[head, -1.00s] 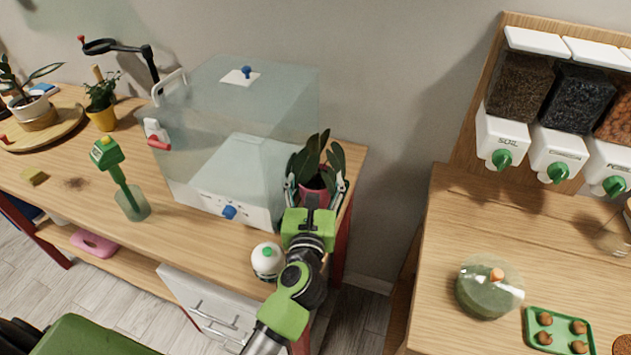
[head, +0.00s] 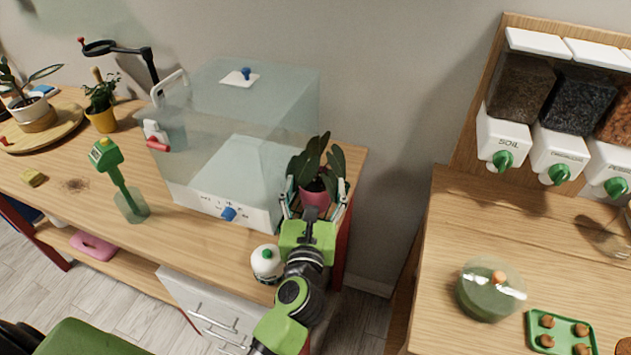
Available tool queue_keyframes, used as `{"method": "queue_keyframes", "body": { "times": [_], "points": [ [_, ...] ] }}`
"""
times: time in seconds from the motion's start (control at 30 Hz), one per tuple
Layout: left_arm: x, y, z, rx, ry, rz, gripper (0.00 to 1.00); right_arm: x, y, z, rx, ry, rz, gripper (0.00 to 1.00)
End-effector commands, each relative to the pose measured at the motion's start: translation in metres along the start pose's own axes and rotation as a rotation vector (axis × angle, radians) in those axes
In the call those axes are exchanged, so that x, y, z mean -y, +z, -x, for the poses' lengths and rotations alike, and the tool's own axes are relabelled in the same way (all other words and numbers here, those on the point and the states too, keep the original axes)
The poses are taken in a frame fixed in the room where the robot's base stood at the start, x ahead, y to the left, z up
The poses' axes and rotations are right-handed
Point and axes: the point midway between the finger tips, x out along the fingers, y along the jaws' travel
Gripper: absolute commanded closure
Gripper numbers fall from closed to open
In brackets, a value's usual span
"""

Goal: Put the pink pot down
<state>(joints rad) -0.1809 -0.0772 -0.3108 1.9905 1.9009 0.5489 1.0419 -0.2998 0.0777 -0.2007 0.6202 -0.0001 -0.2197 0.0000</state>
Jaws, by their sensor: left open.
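The pink pot (head: 314,196) with a dark-leaved plant (head: 318,160) stands upright at the right end of the long wooden table (head: 185,232), beside the clear box. My left gripper (head: 314,203) is open, with one finger on each side of the pot. I cannot tell whether the fingers touch it. The pot's lower part is partly hidden by the gripper. My right gripper is not in view.
The clear box (head: 245,130) stands close to the left of the pot. A white bottle with a green cap (head: 267,262) stands near the table's front edge. A gap separates this table from the right-hand counter (head: 455,225) with dispensers (head: 505,140).

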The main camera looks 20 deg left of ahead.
Motion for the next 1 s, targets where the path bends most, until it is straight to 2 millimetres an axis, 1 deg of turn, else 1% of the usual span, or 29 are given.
{"method": "queue_keyframes", "body": {
  "times": [0.03,0.2,0.3,0.4,0.5,0.6,1.0],
  "points": [
    [-0.001,-0.004,0.013,-0.003,0.001,0.001,0.33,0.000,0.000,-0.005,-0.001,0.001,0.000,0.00],
    [0.000,-0.005,0.051,-0.003,-0.001,0.000,0.33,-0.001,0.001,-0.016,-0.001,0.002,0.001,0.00],
    [-0.001,-0.003,0.069,-0.002,0.000,0.001,0.33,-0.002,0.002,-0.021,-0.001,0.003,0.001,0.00],
    [0.000,-0.003,0.084,-0.002,0.000,-0.001,0.33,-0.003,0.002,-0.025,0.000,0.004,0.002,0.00],
    [0.000,-0.002,0.092,0.000,0.001,-0.001,0.33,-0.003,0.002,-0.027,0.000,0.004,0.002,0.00],
    [-0.001,-0.001,0.096,0.000,0.001,0.000,0.33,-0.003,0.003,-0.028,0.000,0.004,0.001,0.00],
    [0.000,0.000,0.096,0.001,0.001,0.000,0.33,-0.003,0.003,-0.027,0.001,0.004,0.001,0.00]
  ]
}}
